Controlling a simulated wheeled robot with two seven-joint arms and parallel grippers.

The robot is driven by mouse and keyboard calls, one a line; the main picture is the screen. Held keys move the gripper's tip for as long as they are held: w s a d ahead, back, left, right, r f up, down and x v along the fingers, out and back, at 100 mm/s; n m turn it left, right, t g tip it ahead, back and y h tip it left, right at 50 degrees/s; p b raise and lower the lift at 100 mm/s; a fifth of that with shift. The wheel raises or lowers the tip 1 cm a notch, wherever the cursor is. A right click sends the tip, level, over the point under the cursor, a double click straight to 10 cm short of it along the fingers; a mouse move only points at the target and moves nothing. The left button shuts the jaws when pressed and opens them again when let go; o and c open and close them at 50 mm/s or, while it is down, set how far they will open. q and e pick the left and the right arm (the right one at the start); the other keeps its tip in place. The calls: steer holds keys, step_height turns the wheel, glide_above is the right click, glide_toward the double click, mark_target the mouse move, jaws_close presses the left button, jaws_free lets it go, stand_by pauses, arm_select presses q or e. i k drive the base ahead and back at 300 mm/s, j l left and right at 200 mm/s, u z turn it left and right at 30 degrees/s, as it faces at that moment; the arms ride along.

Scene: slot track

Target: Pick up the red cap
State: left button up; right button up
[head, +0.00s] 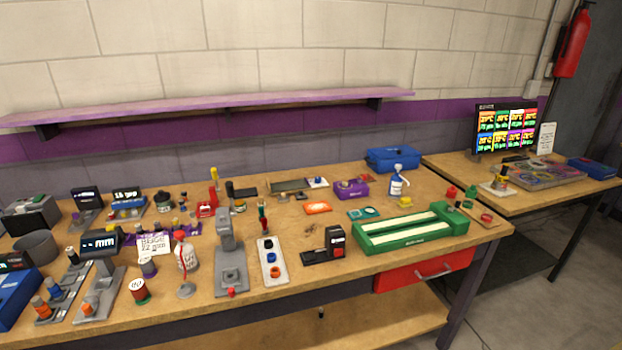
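Several small round pieces that look like caps sit at the right end of the workbench, near a green tray. One red piece (451,190) stands behind the tray's right end, with a green piece (471,192) beside it. Another red piece (487,217) lies on a small wooden board near the bench's right edge. They are too small for me to tell which one is the red cap. Neither of my grippers is in view.
The green tray (410,243) with pale strips lies left of these pieces. A white bottle (398,183) and a blue case (392,158) stand behind it. Gauges, spools and tools crowd the left and middle. A second table (540,200) holds a monitor (505,126).

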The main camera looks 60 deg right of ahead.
mark_target(452, 192)
steer(key=z, duration=3.1)
